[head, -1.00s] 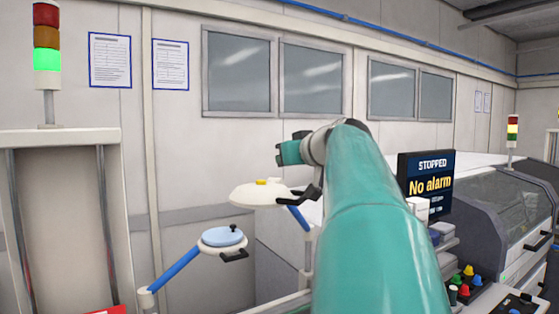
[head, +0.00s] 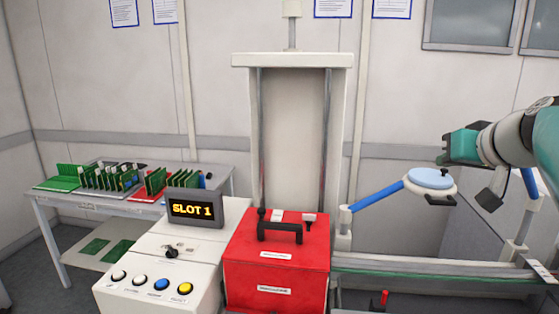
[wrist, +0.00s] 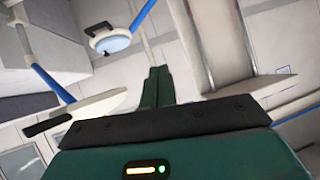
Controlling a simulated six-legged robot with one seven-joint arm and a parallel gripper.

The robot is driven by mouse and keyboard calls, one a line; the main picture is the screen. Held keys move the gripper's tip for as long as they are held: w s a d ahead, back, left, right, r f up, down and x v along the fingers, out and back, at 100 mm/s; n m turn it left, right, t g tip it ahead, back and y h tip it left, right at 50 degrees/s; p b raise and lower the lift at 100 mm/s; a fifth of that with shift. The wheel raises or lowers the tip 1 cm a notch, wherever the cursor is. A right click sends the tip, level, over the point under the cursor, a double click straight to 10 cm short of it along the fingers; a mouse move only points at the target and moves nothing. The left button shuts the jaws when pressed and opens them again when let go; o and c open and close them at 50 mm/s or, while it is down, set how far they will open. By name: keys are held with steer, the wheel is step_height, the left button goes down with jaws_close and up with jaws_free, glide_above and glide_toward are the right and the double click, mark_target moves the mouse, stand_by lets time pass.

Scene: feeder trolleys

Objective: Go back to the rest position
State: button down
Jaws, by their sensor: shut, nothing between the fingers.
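My gripper (wrist: 156,88) shows in the wrist view as two dark green fingers side by side, closed together with nothing between them. It points into free air, clear of any surface. In the head view, part of my teal and grey arm (head: 515,140) is at the right edge, beside a round blue-topped lamp (head: 430,178). I cannot tell the fingers apart there.
A red case (head: 275,270) with a black handle stands in front of a tall pale frame (head: 292,60). A "SLOT 1" display (head: 193,209) sits behind a button panel (head: 150,291). Green boards stand on a table (head: 215,176) at left. A white lamp (wrist: 88,110) shows near the fingers.

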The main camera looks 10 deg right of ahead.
steer(key=s+a+f+n+g, duration=0.1)
steer(key=s+a+f+g, duration=0.1)
steer(key=s+a+f, duration=0.2)
steer(key=s+a+f+n+g, duration=0.1)
steer(key=s+a+f, duration=0.4)
steer(key=a+f, duration=0.6)
steer(key=s+a+f+g+y, duration=0.1)
steer(key=s+a+f+g, duration=0.2)
steer(key=a+f, duration=0.4)
step_height(320, 180, down, 3)
steer(key=shift+s+a+f+n, duration=0.2)
steer(key=shift+s+a+n, duration=0.2)
steer(key=shift+s, duration=0.5)
